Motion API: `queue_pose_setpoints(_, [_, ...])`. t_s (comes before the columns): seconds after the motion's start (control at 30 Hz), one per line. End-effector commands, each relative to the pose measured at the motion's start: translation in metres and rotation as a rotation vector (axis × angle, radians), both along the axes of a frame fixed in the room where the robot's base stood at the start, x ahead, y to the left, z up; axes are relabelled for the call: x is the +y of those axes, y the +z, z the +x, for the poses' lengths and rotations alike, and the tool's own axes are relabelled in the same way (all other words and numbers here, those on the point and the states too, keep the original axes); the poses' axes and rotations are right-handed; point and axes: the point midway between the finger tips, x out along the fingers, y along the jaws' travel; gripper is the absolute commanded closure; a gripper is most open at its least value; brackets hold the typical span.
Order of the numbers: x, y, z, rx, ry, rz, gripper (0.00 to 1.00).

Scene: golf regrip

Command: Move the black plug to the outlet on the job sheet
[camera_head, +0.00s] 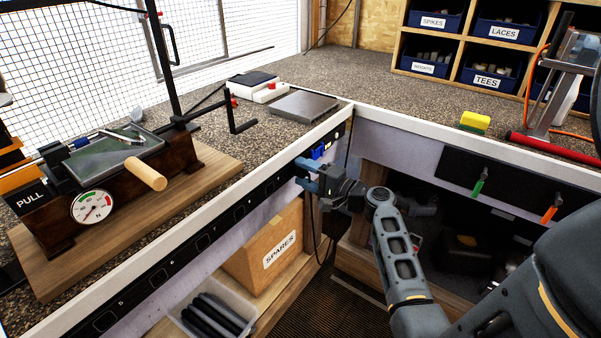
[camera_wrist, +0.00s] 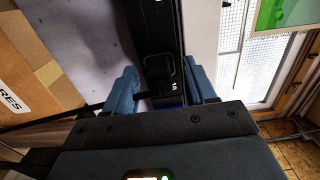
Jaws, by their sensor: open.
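A black plug (camera_wrist: 158,72) shows in the wrist view against the dark outlet strip, between my fingers. My gripper (camera_wrist: 162,88) is open, its two blue fingers on either side of the plug with gaps showing. A blue piece, partly hidden by my gripper body, shows just below the plug. In the head view my gripper (camera_head: 302,172) is at the strip near the bench corner, below a blue plug (camera_head: 321,150). The black plug is not clear there. The outlet strip (camera_head: 205,240) runs along the bench front with several sockets. I cannot make out a job sheet.
A cardboard SPARES box (camera_head: 270,250) and a clear bin (camera_head: 215,315) of black grips stand below the strip. A dark cable (camera_head: 316,235) hangs under my gripper. A clamp device (camera_head: 120,165) on a wooden board stands on the bench at left.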

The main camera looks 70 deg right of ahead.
Motion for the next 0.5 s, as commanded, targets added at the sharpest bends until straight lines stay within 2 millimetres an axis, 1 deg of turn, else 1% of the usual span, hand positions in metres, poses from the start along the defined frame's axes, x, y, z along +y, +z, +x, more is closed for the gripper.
queue_pose_setpoints(0.4, [0.0, -0.0002, 0.0, 0.0, 0.0, 0.0, 0.45])
queue_pose_setpoints(0.5, [0.0, -0.0002, 0.0, 0.0, 0.0, 0.0, 0.54])
